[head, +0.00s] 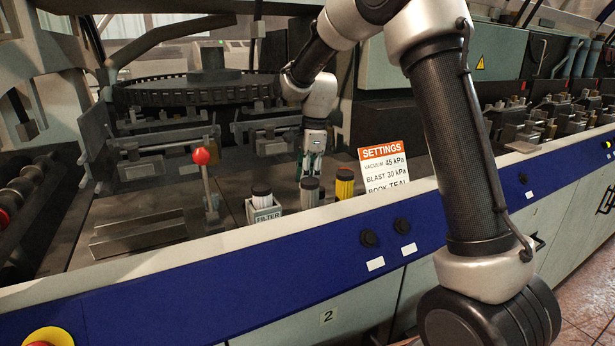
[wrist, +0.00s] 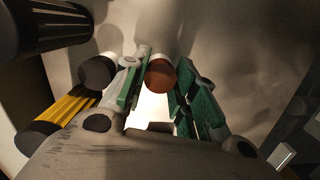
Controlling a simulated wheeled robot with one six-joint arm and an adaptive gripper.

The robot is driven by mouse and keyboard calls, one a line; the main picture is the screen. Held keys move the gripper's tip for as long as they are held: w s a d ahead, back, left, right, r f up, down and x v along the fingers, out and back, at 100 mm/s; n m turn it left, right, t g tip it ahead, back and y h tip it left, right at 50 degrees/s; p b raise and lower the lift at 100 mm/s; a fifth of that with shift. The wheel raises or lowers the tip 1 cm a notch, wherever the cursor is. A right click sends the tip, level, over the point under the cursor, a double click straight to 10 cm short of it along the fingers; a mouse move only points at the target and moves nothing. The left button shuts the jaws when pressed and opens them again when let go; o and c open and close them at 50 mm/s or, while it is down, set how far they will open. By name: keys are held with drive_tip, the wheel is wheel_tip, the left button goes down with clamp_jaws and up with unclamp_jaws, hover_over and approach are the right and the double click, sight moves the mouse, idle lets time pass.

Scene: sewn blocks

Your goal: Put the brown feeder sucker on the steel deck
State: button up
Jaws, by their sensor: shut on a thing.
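My gripper (head: 311,165) points down inside the machine in the head view, behind the row of small cylinders. In the wrist view its green-padded fingers (wrist: 160,84) are shut on the brown feeder sucker (wrist: 161,74), whose round brown end shows between them. The sucker cannot be made out in the head view. A flat, dull grey metal surface (head: 235,190) lies inside the machine; I cannot tell whether it is the steel deck. I also cannot tell whether the held sucker touches anything below.
A yellow ridged cylinder (head: 344,184) and a grey dark-topped one (head: 309,192) stand near my gripper. A white cylinder (head: 262,197) sits in the FILTER holder (head: 264,213). A SETTINGS sign (head: 384,165), a red-knobbed lever (head: 203,168) and a low metal block (head: 140,236) are nearby.

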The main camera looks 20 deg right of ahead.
drive_tip(key=o, duration=1)
drive_tip(key=shift+o, duration=0.2)
wheel_tip(320, 180, up, 11)
drive_tip(key=d, duration=0.1)
drive_tip(key=s+d+r+n+t, duration=0.1)
drive_tip(key=s+d+r+n, duration=0.35)
drive_tip(key=s, duration=0.35)
drive_tip(key=s+d+f+n+t, duration=0.1)
drive_tip(key=s+d+n, duration=0.2)
drive_tip(key=s, duration=0.5)
drive_tip(key=s+d+f+n+t+h, duration=0.1)
drive_tip(key=s+d+f+n, duration=0.1)
drive_tip(key=s+n, duration=0.4)
drive_tip(key=s+d+f+n+t, duration=0.1)
drive_tip(key=s+d+n, duration=0.3)
drive_tip(key=s, duration=0.7)
drive_tip(key=shift+s+f, duration=0.2)
drive_tip(key=shift+f, duration=0.45)
